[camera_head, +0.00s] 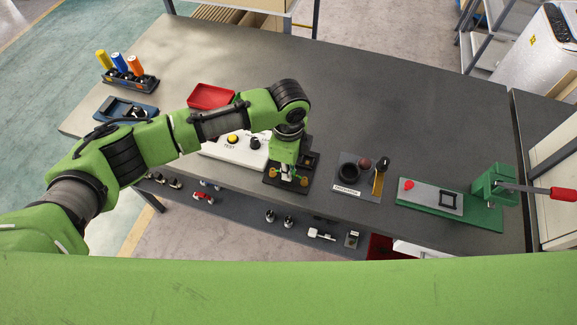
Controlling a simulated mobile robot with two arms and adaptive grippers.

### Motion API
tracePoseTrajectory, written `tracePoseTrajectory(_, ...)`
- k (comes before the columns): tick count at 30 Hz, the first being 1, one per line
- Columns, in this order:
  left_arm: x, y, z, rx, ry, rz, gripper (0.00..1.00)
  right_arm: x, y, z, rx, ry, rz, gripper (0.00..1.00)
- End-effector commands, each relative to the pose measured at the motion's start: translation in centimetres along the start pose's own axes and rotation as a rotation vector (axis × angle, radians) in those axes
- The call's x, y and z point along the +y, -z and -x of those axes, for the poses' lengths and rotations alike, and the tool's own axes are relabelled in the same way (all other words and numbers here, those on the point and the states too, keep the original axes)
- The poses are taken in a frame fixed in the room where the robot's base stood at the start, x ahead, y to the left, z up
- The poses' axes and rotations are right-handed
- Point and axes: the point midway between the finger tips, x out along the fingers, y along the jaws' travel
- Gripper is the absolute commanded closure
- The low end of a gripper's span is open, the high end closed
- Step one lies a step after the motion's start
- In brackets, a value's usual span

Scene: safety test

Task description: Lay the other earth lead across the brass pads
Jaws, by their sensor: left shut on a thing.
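My left gripper (287,171) points down over the black board (272,187) near the table's front edge. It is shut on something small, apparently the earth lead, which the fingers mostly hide. Brass pads show on the board on both sides of the fingertips, the left pad (274,176) and the right pad (303,181). I cannot tell whether the held thing touches the pads. My right gripper is not in view.
A white test box (225,148) with a yellow button stands left of the board, a red tray (210,96) behind it. To the right are a dark plate (347,187) with round parts and a green lever press (492,185). The back middle of the table (390,105) is clear.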

Motion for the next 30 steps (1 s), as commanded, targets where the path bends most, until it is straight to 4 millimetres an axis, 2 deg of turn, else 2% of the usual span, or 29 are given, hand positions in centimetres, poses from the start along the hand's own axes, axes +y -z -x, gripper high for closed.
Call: tracePoseTrajectory(30, -0.02, -0.01, -0.32, 0.0, 0.0, 0.0, 1.0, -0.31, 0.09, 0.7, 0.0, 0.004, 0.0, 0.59)
